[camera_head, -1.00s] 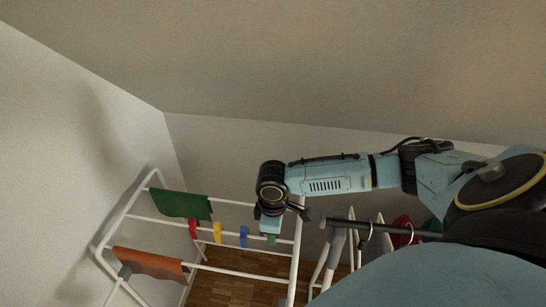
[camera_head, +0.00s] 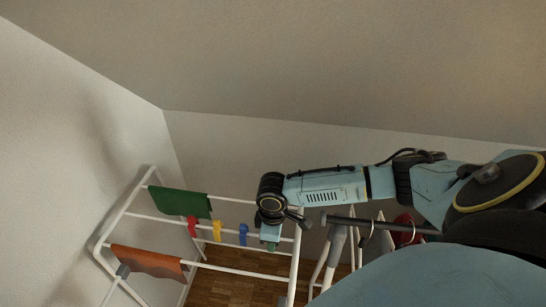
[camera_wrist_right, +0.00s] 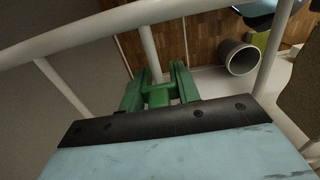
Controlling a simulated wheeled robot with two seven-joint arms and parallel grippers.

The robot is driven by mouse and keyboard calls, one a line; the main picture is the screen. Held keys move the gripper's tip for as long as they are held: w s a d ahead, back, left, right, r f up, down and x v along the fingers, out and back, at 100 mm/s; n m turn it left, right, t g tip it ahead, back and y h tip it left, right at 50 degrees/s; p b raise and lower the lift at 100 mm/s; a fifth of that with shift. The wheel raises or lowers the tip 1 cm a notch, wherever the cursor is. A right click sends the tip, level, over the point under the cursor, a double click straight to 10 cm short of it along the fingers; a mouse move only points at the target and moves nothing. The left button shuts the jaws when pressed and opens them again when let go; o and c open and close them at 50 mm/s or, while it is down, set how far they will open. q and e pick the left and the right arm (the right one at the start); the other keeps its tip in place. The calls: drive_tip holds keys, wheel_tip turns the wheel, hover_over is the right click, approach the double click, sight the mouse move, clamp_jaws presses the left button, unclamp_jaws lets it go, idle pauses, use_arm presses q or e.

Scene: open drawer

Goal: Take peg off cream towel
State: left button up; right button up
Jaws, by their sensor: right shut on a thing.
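A white drying rack (camera_head: 245,272) stands at the lower left of the head view. Red (camera_head: 192,226), yellow (camera_head: 217,231) and blue (camera_head: 243,234) pegs sit on one of its bars. My right gripper (camera_head: 270,244) points down at the right end of this row. In the right wrist view, my right gripper (camera_wrist_right: 158,88) is shut on a small green peg (camera_wrist_right: 158,96) beside a white rack bar. I cannot tell whether the peg still touches the bar. I cannot make out a cream towel. My left gripper is not in view.
A green cloth (camera_head: 182,203) and a rust-orange cloth (camera_head: 148,262) hang on the rack's left side. A rail with hangers (camera_head: 375,228) is close to the right of my gripper.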

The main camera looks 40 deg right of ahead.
drive_tip(key=o, duration=1)
drive_tip(key=shift+o, duration=0.2)
wheel_tip(320, 180, up, 14)
drive_tip(key=shift+f+p, duration=0.25)
drive_tip(key=shift+p, duration=0.3)
